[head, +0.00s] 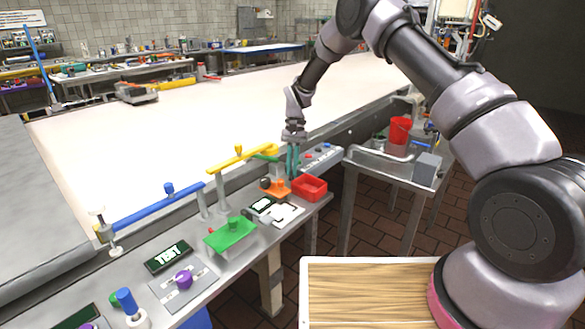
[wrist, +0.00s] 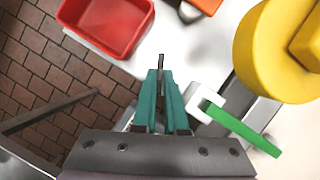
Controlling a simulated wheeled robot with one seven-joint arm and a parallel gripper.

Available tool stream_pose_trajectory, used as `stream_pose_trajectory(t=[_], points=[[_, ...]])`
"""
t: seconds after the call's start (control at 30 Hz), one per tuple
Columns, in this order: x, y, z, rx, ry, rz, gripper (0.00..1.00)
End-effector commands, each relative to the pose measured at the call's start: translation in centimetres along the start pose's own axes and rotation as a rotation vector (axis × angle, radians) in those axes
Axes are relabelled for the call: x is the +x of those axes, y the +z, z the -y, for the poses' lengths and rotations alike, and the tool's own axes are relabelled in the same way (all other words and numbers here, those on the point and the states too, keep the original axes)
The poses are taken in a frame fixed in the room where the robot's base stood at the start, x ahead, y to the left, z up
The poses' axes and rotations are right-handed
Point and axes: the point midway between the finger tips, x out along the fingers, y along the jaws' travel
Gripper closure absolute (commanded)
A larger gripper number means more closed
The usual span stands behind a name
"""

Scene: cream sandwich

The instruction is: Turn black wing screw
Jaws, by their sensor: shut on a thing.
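My gripper (wrist: 161,75) has teal fingers closed together in the wrist view. A thin dark upright piece (wrist: 161,61) shows between the fingertips; it looks like a wing of the black wing screw, with the rest hidden by the fingers. In the head view my gripper (head: 292,170) points down at the bench's far right end, between the orange block and the red tray. The screw itself cannot be made out there.
The red tray (head: 309,188) is close on the right; it also shows in the wrist view (wrist: 108,22). An orange block (head: 275,188) is close on the left. A yellow round part (wrist: 275,48) and green lever (wrist: 240,130) are near the fingers. A wooden board (head: 370,290) lies in front.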

Motion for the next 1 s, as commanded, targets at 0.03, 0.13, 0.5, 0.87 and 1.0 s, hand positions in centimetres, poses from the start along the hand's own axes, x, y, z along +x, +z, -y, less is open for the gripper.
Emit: stream_pose_trajectory(t=[0.03, 0.13, 0.5, 0.87, 1.0], points=[[0.04, -0.09, -0.08, -0.007, 0.005, -0.001, 1.00], [0.04, -0.08, -0.07, -0.018, 0.009, -0.001, 1.00], [0.05, -0.07, -0.06, -0.024, 0.012, -0.001, 1.00], [0.03, -0.02, 0.00, -0.024, 0.011, 0.000, 0.60], [-0.31, -0.04, 0.03, -0.024, 0.010, -0.001, 0.60]])
